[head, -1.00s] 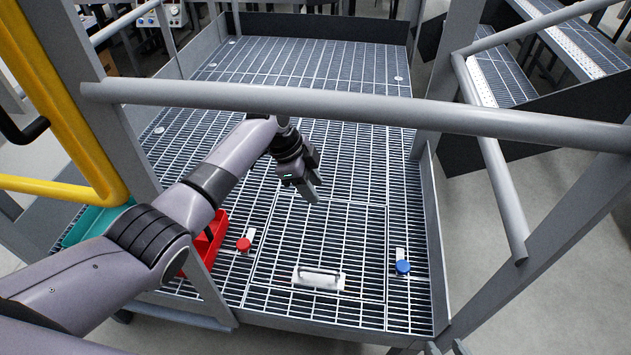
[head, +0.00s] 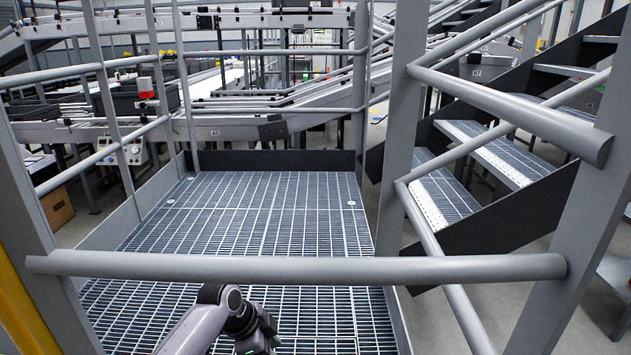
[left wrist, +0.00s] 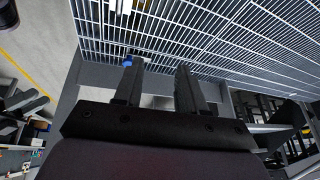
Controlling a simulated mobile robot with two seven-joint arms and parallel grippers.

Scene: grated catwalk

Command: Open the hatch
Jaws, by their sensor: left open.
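A white piece (left wrist: 126,5), perhaps the hatch handle, is cut by the top edge. My left gripper (left wrist: 157,66) is open, with nothing seen between its fingers. Its wrist (head: 250,325) shows at the head view's bottom edge. My right gripper is not in view.
Posts stand at both sides, and stairs (head: 490,150) rise at the right. The catwalk grating (head: 250,215) beyond the rail is clear. Conveyors (head: 240,125) stand behind.

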